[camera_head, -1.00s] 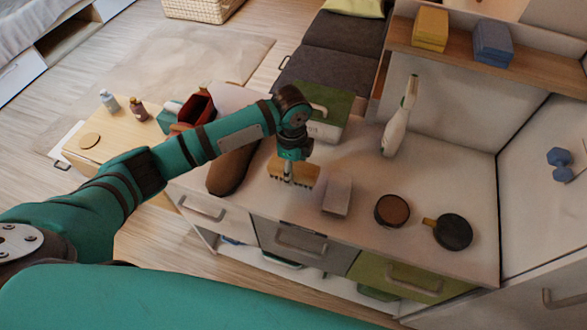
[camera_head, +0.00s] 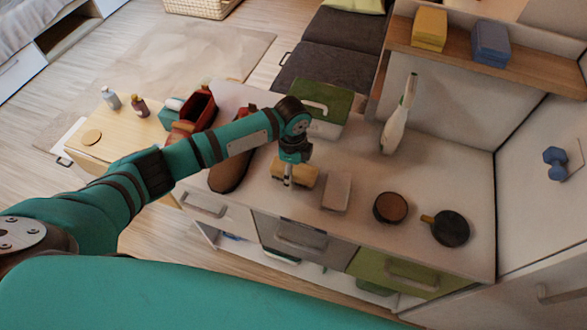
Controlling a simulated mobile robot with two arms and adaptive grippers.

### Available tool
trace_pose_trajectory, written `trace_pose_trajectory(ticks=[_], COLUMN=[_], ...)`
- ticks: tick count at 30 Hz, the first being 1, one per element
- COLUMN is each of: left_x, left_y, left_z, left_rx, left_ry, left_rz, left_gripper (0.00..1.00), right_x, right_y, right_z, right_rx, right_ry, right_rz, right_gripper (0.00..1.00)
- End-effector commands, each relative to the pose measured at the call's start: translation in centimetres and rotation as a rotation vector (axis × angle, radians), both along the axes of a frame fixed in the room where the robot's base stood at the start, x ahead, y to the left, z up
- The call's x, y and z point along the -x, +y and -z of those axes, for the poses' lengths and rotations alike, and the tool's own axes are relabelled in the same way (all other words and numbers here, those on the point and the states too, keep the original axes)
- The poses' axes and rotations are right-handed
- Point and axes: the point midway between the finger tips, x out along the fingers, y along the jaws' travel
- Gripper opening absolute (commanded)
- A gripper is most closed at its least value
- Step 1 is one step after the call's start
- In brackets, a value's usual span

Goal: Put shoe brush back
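The shoe brush (camera_head: 304,174), a tan block, is on or just above the white counter (camera_head: 345,155), behind a pale rod-like finger of my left gripper (camera_head: 288,181). The gripper points down at the brush's front left side. Whether the fingers are closed around the brush or just beside it is not clear. A brown shoe (camera_head: 228,176) lies to the left, partly hidden under my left arm. My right gripper is not in view.
A pale block (camera_head: 336,192), a round brown tin (camera_head: 390,208) and a dark round brush with a wooden handle (camera_head: 450,229) lie to the right. A green-lidded box (camera_head: 322,98) and a white spray bottle (camera_head: 397,125) stand behind. A red open container (camera_head: 200,110) is at left.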

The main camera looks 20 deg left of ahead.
Motion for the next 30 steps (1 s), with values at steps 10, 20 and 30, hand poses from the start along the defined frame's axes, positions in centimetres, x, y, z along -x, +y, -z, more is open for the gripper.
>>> trace_pose_trajectory(ticks=[10, 20, 30], left_x=[-0.1, -0.1, -0.1], left_y=[0.0, 0.1, 0.1], left_z=[-0.6, -6.6, -11.8], left_rx=[0.000, 0.001, 0.001], left_ry=[-0.002, -0.005, -0.002], left_rz=[0.000, 0.002, 0.000], left_gripper=[0.72, 0.72, 0.72], right_x=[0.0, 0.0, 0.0], right_y=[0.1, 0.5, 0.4], right_z=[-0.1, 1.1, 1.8], right_rx=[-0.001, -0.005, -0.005], right_ry=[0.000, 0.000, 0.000], right_rz=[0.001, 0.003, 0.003], right_gripper=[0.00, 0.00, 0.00])
